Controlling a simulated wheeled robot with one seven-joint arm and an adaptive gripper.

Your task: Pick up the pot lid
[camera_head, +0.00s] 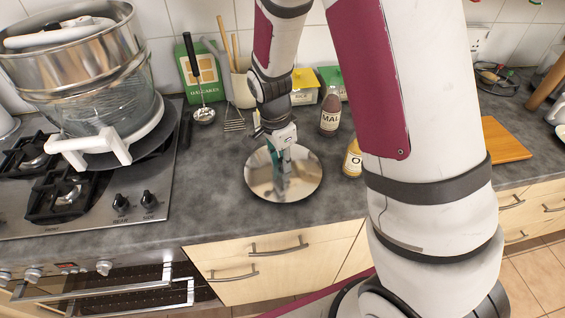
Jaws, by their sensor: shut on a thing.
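The pot lid (302,183) is a round, shiny metal disc at the grey worktop near its front edge, right of the hob. My gripper (282,165) is above the lid's middle, pointing down, and is shut on the lid near its centre. The lid's handle is hidden by the gripper. I cannot tell whether the lid's rim touches the worktop or hangs just above it.
A hob (95,205) with a large steel and glass steamer (85,100) stands left. Behind are a green box (190,85), a ladle (203,114), a utensil pot (241,92) and bottles, including a brown one (331,115). A wooden board (503,143) lies right.

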